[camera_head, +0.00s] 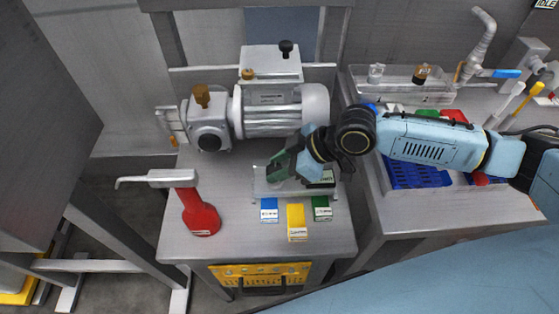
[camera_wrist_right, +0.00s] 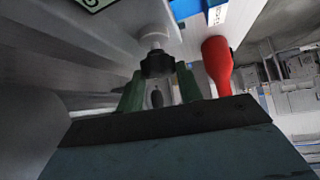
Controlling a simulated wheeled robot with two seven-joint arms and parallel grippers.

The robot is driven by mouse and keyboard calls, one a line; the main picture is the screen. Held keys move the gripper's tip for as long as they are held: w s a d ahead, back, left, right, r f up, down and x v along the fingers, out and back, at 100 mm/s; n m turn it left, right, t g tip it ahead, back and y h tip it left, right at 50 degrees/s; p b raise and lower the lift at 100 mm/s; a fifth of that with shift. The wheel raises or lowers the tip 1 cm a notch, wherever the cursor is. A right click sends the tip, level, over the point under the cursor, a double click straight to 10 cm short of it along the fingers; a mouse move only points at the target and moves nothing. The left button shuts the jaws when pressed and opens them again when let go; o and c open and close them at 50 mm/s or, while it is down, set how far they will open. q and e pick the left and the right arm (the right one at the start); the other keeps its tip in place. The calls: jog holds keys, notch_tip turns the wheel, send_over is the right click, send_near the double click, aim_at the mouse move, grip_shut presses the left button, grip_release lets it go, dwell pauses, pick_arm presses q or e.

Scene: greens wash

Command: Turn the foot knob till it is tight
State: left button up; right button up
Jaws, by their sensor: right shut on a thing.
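My right gripper (camera_head: 285,165) reaches in from the right in the head view, just below the grey motor unit (camera_head: 270,112) on the bench. In the right wrist view its two green fingers (camera_wrist_right: 159,92) stand on either side of a black ribbed knob (camera_wrist_right: 157,64), shut on it. The knob sits on a short pale stem (camera_wrist_right: 154,41) under a grey body. In the head view the gripper hides the knob. Whether the knob is tight cannot be told. My left gripper is not in view.
Blue, yellow (camera_head: 297,222) and green cards lie along the front. A clear tray (camera_head: 400,83) and a blue basket (camera_head: 412,176) are to the right. A red object (camera_wrist_right: 218,62) shows beside the fingers.

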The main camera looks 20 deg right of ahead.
jog(key=shift+n+g, duration=0.3)
jog(key=shift+n, duration=0.2)
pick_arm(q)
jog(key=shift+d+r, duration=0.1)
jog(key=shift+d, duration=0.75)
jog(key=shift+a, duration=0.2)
pick_arm(e)
jog(key=o, duration=1)
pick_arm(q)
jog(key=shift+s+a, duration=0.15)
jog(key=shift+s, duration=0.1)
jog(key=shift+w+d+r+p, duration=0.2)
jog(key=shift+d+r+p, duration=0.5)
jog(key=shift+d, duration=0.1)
pick_arm(e)
jog(key=v, duration=1.3)
jog(key=shift+d, duration=0.3)
